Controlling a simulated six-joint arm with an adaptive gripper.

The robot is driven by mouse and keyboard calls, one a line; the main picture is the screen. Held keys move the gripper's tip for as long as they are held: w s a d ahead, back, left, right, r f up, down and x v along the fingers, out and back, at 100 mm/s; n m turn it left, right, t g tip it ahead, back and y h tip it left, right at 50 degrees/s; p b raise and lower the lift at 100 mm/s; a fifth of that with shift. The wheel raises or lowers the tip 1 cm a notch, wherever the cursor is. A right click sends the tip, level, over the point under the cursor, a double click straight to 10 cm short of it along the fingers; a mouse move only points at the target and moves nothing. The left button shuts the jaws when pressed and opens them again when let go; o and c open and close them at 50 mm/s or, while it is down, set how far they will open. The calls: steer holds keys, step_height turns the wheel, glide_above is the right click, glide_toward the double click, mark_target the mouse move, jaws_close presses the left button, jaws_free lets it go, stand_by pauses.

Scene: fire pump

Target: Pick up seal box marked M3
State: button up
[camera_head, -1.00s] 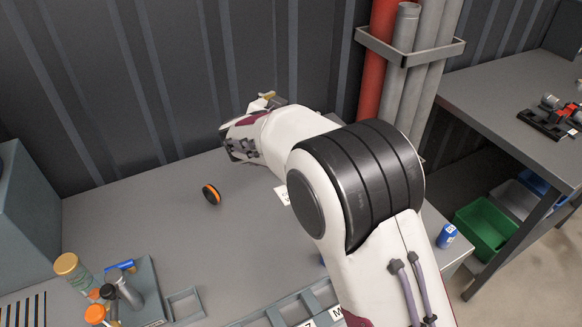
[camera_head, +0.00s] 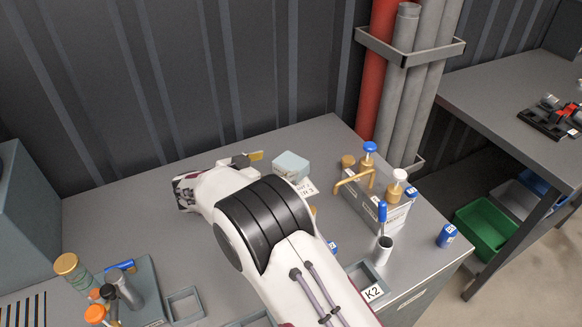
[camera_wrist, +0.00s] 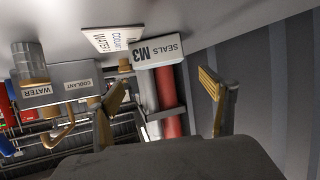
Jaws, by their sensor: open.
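The seal box marked M3 (camera_wrist: 157,50) shows its "SEALS M3" label upside down in the wrist view, beyond and between my fingertips. In the head view a pale blue-grey box (camera_head: 291,166), which appears to be this one, sits on the grey table. My gripper (camera_wrist: 163,95) is open, with its two yellow-padded fingers apart and nothing between them. In the head view my gripper (camera_head: 248,158) is just left of the box, apart from it, and partly hidden by my arm.
A white label card (camera_head: 305,188) lies beside the box. To its right stands a grey holder (camera_head: 385,212) with brass taps, marked coolant and water in the wrist view. A white cup (camera_head: 384,250) and blue can (camera_head: 446,235) are nearer. A ribbed wall (camera_head: 200,80) rises behind.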

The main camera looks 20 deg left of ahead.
mark_target(289, 163)
steer(key=shift+w+d, duration=0.1)
steer(key=shift+x, duration=1.2)
steer(key=shift+f, duration=0.1)
steer(key=shift+f+x, duration=0.2)
steer(key=shift+x, duration=1.05)
steer(key=shift+f+x, duration=0.2)
steer(key=shift+x, duration=1.1)
steer(key=c, duration=1.3)
